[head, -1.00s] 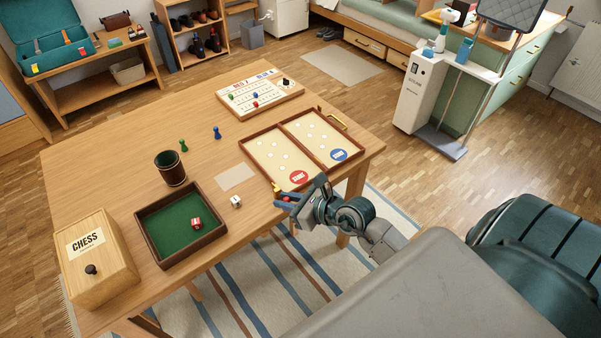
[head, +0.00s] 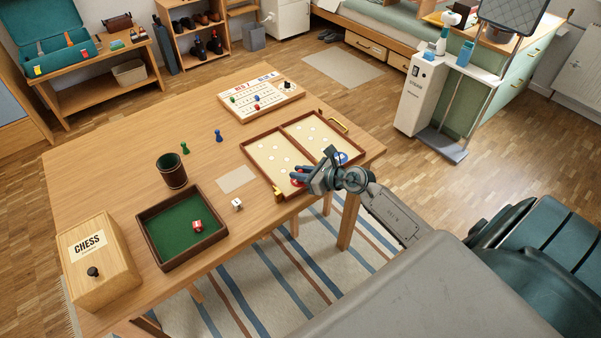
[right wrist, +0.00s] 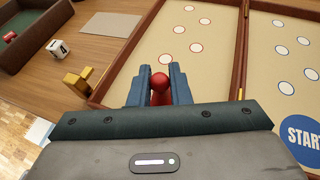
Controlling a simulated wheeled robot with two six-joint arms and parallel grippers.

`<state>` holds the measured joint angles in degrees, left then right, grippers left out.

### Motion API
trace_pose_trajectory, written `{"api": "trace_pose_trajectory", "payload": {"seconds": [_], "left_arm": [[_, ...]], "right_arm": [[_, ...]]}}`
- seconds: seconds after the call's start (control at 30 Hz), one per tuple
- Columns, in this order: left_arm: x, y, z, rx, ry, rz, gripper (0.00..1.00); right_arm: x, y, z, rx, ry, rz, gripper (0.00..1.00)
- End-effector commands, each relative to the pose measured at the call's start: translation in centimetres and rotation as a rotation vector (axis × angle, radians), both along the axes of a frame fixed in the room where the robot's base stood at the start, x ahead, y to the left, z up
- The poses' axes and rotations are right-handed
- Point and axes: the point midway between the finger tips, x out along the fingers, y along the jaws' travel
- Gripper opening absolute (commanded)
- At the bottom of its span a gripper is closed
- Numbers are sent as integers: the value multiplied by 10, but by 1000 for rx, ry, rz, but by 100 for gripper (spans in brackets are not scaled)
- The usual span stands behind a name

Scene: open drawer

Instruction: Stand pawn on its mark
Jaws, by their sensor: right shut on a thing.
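A red pawn (right wrist: 159,85) stands between the blue fingers of my right gripper (right wrist: 158,92) in the right wrist view. The gripper is shut on it, over the near part of the open folding game board (head: 262,136). In the head view my right gripper (head: 301,174) covers most of the red disc there, and the pawn is hard to make out. The blue START disc (right wrist: 297,81) shows at the right of the wrist view. Whether the pawn touches the board, I cannot tell. My left gripper is not in view.
A green pawn (head: 185,148) and a blue pawn (head: 218,135) stand left of the board. A brass latch (right wrist: 77,81) sticks out at its edge. A die (head: 237,204), dice tray (head: 217,237), cup (head: 171,170), chess box (head: 98,262) and score board (head: 262,113) share the table.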

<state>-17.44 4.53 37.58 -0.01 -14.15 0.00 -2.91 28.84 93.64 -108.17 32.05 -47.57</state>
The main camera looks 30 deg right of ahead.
Motion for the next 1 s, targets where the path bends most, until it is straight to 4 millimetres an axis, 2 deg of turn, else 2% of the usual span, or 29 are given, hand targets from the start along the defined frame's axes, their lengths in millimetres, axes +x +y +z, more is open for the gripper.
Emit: {"api": "trace_pose_trajectory", "payload": {"seconds": [0.37, 0.4, 0.5, 0.87, 1.0], "left_arm": [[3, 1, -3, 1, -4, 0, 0], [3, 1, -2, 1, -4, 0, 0], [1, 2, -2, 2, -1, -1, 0], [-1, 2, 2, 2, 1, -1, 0], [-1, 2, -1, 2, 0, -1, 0]], "right_arm": [[0, 0, -5, 0, -1, 0, 0], [0, 0, -5, 1, -1, 1, 21], [0, 0, -4, 1, -1, 1, 39], [0, 0, 1, 0, -1, 1, 39], [-16, -8, 4, -5, 1, 2, 39]]}}
